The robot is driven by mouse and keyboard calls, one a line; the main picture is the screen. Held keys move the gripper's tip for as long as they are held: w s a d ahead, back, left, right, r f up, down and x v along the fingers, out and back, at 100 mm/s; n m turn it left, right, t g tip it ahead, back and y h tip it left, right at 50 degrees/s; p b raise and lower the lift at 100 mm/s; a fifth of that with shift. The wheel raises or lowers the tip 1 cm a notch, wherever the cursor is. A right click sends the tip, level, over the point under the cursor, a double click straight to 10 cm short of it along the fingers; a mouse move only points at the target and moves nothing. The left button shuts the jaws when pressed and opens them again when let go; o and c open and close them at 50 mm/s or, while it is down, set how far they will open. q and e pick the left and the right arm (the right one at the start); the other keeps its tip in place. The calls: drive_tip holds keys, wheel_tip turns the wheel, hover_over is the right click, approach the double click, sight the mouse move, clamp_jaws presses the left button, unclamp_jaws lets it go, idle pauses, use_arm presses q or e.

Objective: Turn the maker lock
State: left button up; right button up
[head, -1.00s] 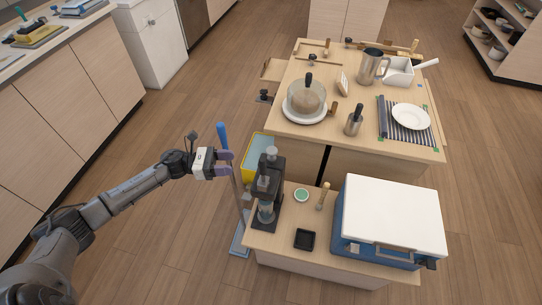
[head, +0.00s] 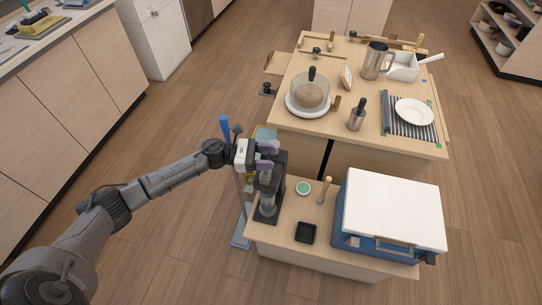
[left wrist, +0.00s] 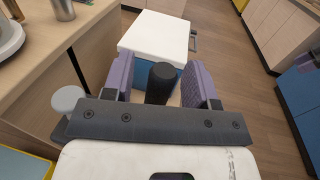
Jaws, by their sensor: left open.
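The dark maker (head: 268,205) stands upright at the left end of the low counter, with a clear cylinder in its lower part. My left gripper (head: 267,158), with purple fingers, is at the top of the maker and covers part of it. In the left wrist view a black cylindrical knob (left wrist: 161,82), seemingly the maker's top, stands between the two open fingers. Small gaps seem to show on both sides of it. A pale round knob (left wrist: 68,99) lies left of the fingers. I cannot tell which part is the lock. My right gripper is not in view.
A blue box with a white lid (head: 395,210) stands on the counter's right. A green-topped round dish (head: 303,188), a wooden-handled tool (head: 325,190) and a black tray (head: 305,233) lie between. A blue-handled tool (head: 225,128) stands behind my left wrist.

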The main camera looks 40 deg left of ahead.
use_arm(q)
drive_tip(key=shift+w+d, duration=0.3)
drive_tip(key=shift+d, duration=0.25)
clamp_jaws()
